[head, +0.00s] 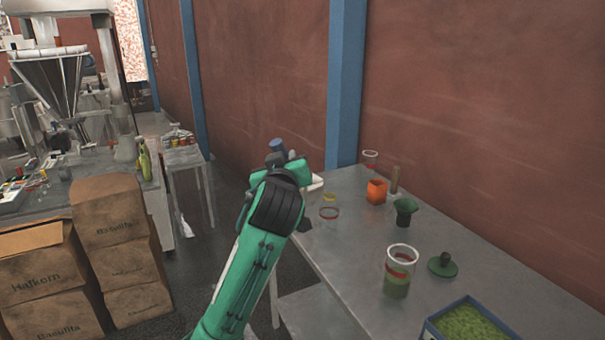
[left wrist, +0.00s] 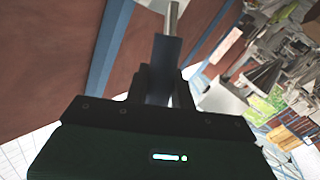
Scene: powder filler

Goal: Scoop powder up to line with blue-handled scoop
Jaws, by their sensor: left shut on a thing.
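My left gripper (head: 283,158) is raised beside the far left end of the metal table, shut on the blue-handled scoop (head: 277,145). In the left wrist view the blue handle (left wrist: 163,65) stands between the fingers, with a grey metal part beyond it; the scoop's bowl is not clear. A clear jar (head: 401,257) with a red line stands on the table with green powder in its lower part. A blue-rimmed tray (head: 430,329) of green powder (head: 468,323) is at the bottom edge, partly cut off. My right gripper is out of view.
A green lid (head: 443,265) lies right of the jar. A red wall (head: 480,110) borders the table. Cardboard boxes (head: 110,210) stand left.

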